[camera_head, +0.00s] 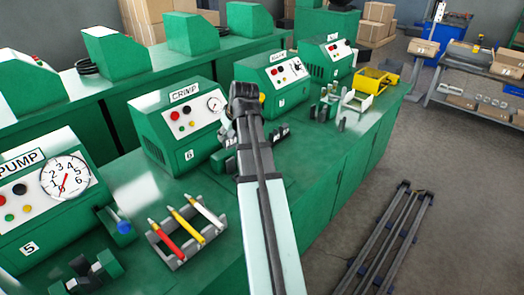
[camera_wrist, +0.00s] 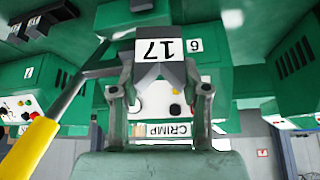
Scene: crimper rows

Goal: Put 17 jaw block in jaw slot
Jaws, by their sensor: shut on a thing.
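The jaw block (camera_wrist: 152,50) is dark grey with a white label reading 17, upside down in the wrist view. My gripper (camera_wrist: 160,78) is shut on it, with a finger on either side. In the head view my gripper (camera_head: 246,98) is above the counter beside the CRIMP machine (camera_head: 180,122), and the block cannot be made out there. A green fixture with dark parts (camera_head: 278,136) stands on the counter behind my arm, partly hidden. I cannot tell which opening is the jaw slot.
A yellow-gripped lever (camera_wrist: 32,150) shows in the wrist view.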

